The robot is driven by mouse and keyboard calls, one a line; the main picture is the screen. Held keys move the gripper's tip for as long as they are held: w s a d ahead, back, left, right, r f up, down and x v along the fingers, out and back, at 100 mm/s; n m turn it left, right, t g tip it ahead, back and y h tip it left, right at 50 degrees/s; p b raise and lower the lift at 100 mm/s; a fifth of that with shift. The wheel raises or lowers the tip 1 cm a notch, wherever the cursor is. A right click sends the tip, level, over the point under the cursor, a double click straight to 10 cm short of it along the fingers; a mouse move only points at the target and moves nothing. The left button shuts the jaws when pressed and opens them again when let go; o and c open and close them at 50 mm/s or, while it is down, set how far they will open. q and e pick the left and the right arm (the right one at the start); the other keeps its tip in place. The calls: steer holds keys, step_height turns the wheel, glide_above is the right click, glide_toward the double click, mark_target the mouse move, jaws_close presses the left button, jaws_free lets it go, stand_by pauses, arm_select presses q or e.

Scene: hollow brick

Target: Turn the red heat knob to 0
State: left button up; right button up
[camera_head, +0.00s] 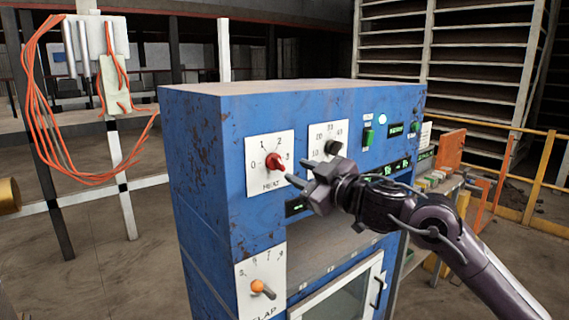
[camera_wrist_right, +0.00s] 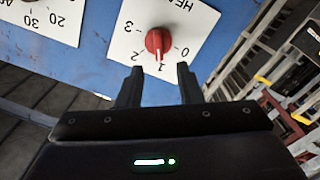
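The red heat knob (camera_head: 275,161) sits on a white dial plate (camera_head: 256,178) marked 0 to 3, on the front of a blue cabinet (camera_head: 215,150). In the right wrist view the knob (camera_wrist_right: 157,39) is seen upside down, and its white pointer line is at about 1. My right gripper (camera_head: 298,171) is in front of the plate, to the right of the knob. In the wrist view its two fingers (camera_wrist_right: 160,76) are spread apart and empty, short of the knob with a visible gap. My left gripper is not in view.
A second dial with a black knob (camera_head: 333,147) is just right of the heat dial. A flap dial with an orange knob (camera_head: 260,287) is lower left. A green switch (camera_head: 368,137) is further right. Orange cables (camera_head: 37,110) hang at the far left.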

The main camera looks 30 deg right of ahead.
mark_target(281, 164)
steer(key=w+p, duration=0.1)
steer(key=w, duration=0.2)
steer(key=shift+w+r, duration=0.1)
steer(key=shift+w, duration=0.25)
steer(key=shift+w+a+r+p, duration=0.1)
steer(key=shift+w+p, duration=0.55)
steer(key=shift+w+f+p, duration=0.25)
steer(key=shift+w+p, duration=0.1)
steer(key=shift+w, duration=0.35)
jaws_close()
